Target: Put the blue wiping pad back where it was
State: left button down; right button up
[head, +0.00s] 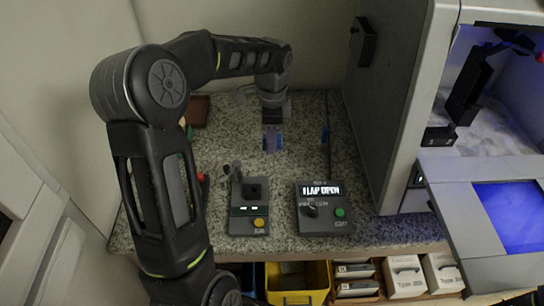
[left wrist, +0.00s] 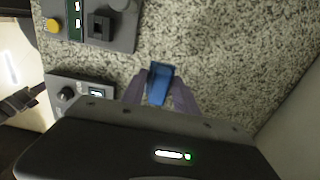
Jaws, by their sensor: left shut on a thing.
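My left gripper (head: 272,140) reaches down over the speckled counter from the back. It is shut on the blue wiping pad (head: 272,145), which shows between the fingers. In the left wrist view the pad (left wrist: 159,82) sits between the two purple-grey fingertips (left wrist: 160,92), with the speckled counter behind it. I cannot tell whether the pad touches the counter. My right gripper is in neither view.
A device with a yellow button (head: 259,223) and a control box with a lit "FLAP OPEN" display (head: 321,189) stand in front. A grey cabinet (head: 385,100) rises on the right, its flap (head: 462,215) open. A yellow bin (head: 298,296) and boxes sit below the counter.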

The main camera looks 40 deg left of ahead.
aim_at(271, 163)
pick_arm(q)
jog(key=shift+f, duration=1.55)
jog(key=shift+f, duration=1.85)
jog(key=shift+f, duration=0.15)
jog(key=c, duration=0.9)
grip_release()
jog(key=shift+c, duration=0.2)
notch_tip(271, 163, up, 12)
jog(key=shift+d+r, duration=0.1)
jog(key=shift+r, duration=0.05)
